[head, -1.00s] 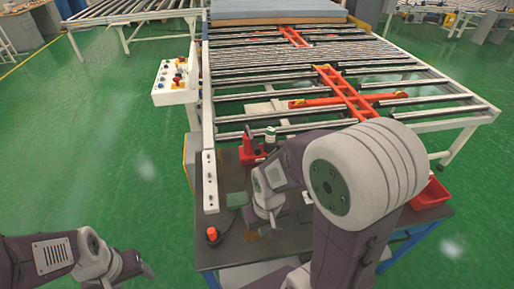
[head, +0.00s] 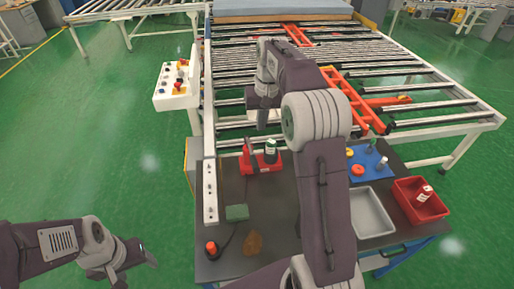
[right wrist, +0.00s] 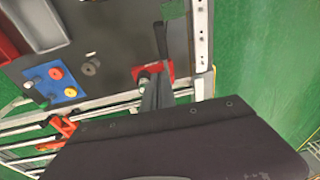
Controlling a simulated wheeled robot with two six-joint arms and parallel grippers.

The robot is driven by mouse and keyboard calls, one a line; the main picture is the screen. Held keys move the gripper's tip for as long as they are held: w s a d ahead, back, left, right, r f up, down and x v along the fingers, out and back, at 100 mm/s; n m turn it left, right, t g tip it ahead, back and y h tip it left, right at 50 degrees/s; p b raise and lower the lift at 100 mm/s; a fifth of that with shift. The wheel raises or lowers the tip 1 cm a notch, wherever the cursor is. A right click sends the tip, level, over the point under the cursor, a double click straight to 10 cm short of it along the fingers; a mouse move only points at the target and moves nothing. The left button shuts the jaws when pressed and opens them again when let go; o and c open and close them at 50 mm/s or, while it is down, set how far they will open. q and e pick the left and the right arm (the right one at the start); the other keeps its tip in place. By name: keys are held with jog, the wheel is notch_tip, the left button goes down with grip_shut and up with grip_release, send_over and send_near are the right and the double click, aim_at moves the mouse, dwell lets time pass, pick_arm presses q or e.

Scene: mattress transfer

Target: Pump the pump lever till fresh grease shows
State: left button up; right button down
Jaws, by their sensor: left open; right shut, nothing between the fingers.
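The grease pump is a red unit (head: 250,160) at the back left of the dark workbench, carrying a green and white canister (head: 270,150). An upright part that looks like its lever (head: 248,143) rises at the left. In the right wrist view the red base (right wrist: 167,68) is partly hidden behind my shut right fingers (right wrist: 155,93). My right gripper (head: 262,122) points down, shut and empty, above and behind the pump; contact with the lever cannot be told. My left gripper (head: 147,256) is open and empty, left of the bench. No fresh grease can be made out.
A roller conveyor (head: 420,95) stands behind.

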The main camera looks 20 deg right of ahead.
send_over(255, 160)
jog(key=d, duration=0.1)
notch_tip(255, 160, down, 10)
jog(key=f, duration=0.1)
jog(key=f+p, duration=0.1)
jog(key=f, duration=0.1)
jog(key=shift+s+a, duration=0.15)
jog(key=shift+a, duration=0.1)
jog(key=shift+s+a+f+p, duration=0.1)
jog(key=shift+f+p, duration=0.2)
